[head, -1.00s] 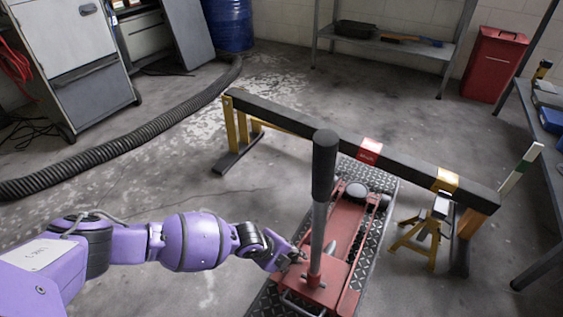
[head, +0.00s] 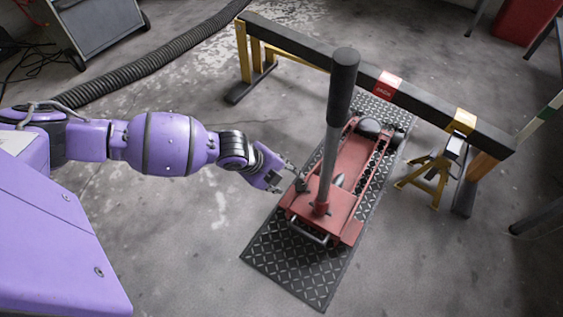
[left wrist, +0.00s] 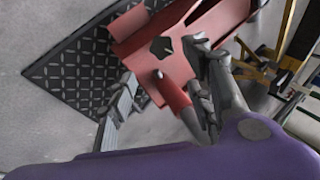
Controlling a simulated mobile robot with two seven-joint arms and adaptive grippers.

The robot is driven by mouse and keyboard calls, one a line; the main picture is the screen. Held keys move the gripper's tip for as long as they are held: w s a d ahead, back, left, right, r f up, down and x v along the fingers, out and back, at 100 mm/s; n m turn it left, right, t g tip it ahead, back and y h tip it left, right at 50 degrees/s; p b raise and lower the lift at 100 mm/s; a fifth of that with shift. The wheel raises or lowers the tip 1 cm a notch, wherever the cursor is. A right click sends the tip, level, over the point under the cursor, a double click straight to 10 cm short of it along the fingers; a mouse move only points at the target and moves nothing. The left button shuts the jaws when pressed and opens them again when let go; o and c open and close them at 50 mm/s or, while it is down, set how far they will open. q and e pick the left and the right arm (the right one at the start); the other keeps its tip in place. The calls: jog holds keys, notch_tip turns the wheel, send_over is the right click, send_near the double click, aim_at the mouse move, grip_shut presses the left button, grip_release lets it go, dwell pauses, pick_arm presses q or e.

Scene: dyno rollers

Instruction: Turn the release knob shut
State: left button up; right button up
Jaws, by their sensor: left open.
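The red floor jack (head: 346,181) lies on a black tread-plate mat, its long dark-gripped handle (head: 343,80) standing up nearly straight. A small dark knob (head: 302,185) sits at the jack's near left side. In the left wrist view, a dark, many-sided knob (left wrist: 162,47) shows on the red body. My left gripper (head: 286,178) is just left of the knob, its fingers open toward it. In the left wrist view, the open fingers (left wrist: 163,62) stand either side of the knob's line. I cannot tell whether they touch it. My right gripper is not in view.
A black beam (head: 310,50) on yellow stands runs behind the jack. A small yellow jack stand (head: 432,175) is to the right. The tread-plate mat (head: 300,270) extends toward me. A ribbed hose (head: 160,60) lies at the back left. The floor left of the mat is clear.

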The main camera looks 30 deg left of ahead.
pick_arm(q)
jog(key=shift+s+a+r, duration=0.15)
jog(key=shift+s+r, duration=0.2)
jog(key=shift+r, duration=0.2)
